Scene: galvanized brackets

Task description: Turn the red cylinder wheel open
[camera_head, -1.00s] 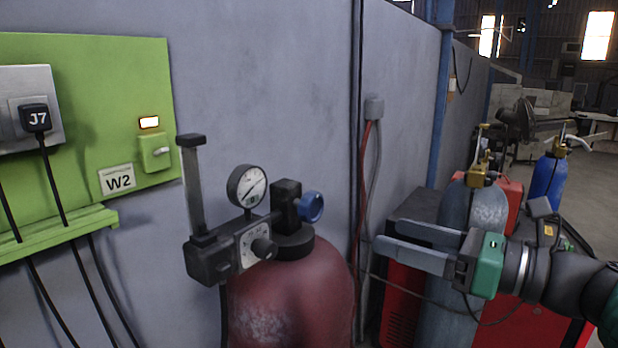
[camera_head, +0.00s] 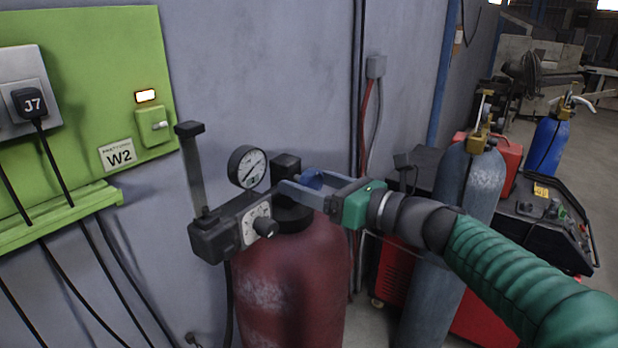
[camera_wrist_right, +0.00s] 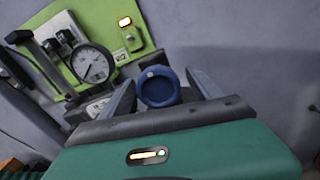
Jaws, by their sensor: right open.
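The red cylinder (camera_head: 290,285) stands upright against the wall in the head view. Its valve carries a small blue wheel (camera_head: 313,178), partly covered by my right gripper (camera_head: 297,182). In the right wrist view the blue wheel (camera_wrist_right: 158,87) lies between the two spread fingers of my right gripper (camera_wrist_right: 160,80), with gaps on both sides. The fingers are open and reach around the wheel from the right, with no visible grip on it. My left gripper is not in view.
A pressure gauge (camera_head: 247,167) and a regulator block (camera_head: 225,232) sit left of the wheel. A green panel (camera_head: 85,80) is on the wall. A grey cylinder (camera_head: 470,185) and a black-and-red machine (camera_head: 530,205) stand to the right; a blue cylinder (camera_head: 548,145) is behind.

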